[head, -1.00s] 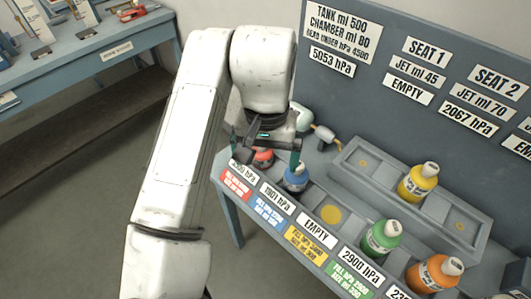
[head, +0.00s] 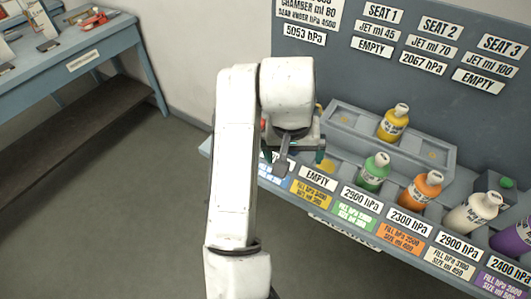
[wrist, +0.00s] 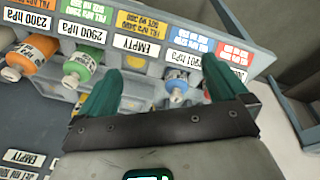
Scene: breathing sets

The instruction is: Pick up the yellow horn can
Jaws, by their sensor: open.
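The yellow can (head: 392,127) with a pale cap stands upright in the Seat 2 place of the raised grey seat block (head: 437,160), below the "2067 hPa" label. My gripper (head: 292,160) is open over the left part of the front rack, left of the yellow can and apart from it. In the wrist view my gripper (wrist: 163,88) shows two green fingers spread wide, with nothing held. The blue can (wrist: 176,82) shows beyond and between them. I cannot make out the yellow can clearly in the wrist view.
The front rack holds a green can (head: 373,173), an orange can (head: 421,191), a white can (head: 473,213) and a purple can (head: 514,236). The slot labelled "EMPTY" has a bare yellow disc (head: 326,166). A back panel (head: 420,90) rises behind the seats. A blue side table (head: 80,55) stands far left.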

